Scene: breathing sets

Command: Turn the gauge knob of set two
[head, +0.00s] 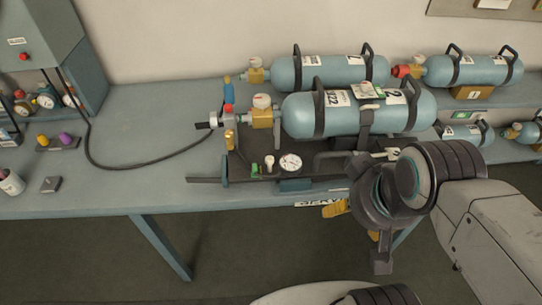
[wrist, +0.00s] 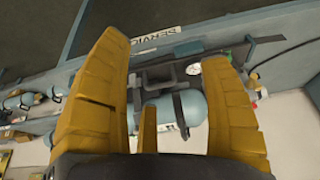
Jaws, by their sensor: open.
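A blue cylinder (head: 375,118) lies in a dark cradle at the bench front, with white labels, one seeming to read 22. On the cradle's front plate sit a round white gauge (head: 290,162) and a small pale knob (head: 269,161) just left of it. In the wrist view the cylinder (wrist: 190,108) lies beyond my fingers and the gauge (wrist: 193,69) shows close to the right finger. My gripper (wrist: 158,60) is open and empty, its yellow fingers spread. In the head view it is partly hidden by my wrist, in front of the bench's front edge, right of the gauge.
A black hose (head: 120,166) runs from the grey cabinet (head: 45,40) at left to the front set. A valve with blue and red parts (head: 229,95) stands upright at the set's left end. The bench's left middle is mostly clear.

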